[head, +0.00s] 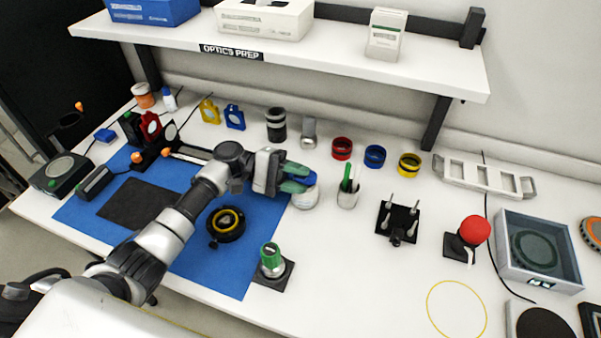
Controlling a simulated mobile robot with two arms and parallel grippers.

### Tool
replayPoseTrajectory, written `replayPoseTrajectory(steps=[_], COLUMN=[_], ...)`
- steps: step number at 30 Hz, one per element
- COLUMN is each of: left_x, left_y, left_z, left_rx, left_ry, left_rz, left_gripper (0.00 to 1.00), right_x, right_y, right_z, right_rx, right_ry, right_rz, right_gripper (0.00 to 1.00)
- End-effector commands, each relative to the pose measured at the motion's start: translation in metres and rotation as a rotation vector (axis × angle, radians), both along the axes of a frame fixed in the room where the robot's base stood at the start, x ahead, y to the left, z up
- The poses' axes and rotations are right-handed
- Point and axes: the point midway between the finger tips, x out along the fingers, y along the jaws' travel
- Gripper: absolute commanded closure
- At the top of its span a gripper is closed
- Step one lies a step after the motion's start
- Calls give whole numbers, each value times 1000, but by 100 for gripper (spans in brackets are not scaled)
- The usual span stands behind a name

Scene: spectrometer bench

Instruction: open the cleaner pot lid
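My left gripper (303,179) reaches in from the left, over the right edge of the blue mat. Its green and blue fingertips are at the top of a small white rounded pot (305,200), which looks like the cleaner pot. The fingers cover the pot's top, so the lid and any grip on it are hidden. I cannot tell whether the fingers are closed on it. My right gripper is not in view.
A pen cup (347,197) stands close to the right of the pot. A black ring mount (226,224) and a green-topped post (271,262) are nearer the front. A black stand (397,222) and a red button (474,230) are farther right. The shelf (300,58) overhangs the back.

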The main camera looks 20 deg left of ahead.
Motion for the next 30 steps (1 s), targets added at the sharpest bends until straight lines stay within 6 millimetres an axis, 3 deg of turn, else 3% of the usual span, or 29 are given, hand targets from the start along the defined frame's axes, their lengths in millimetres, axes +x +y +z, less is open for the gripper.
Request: replayPoseTrajectory(steps=[11,18,30], left_x=[0,0,0], left_y=[-7,-7,-7], left_z=[-1,-1,1], left_rx=[0,0,0], left_ry=[0,0,11], left_rz=[0,0,0], left_gripper=[68,100,100], right_x=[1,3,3], right_y=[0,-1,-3], right_z=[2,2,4], right_rx=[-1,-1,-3], right_ry=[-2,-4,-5], right_rz=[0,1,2], right_gripper=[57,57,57])
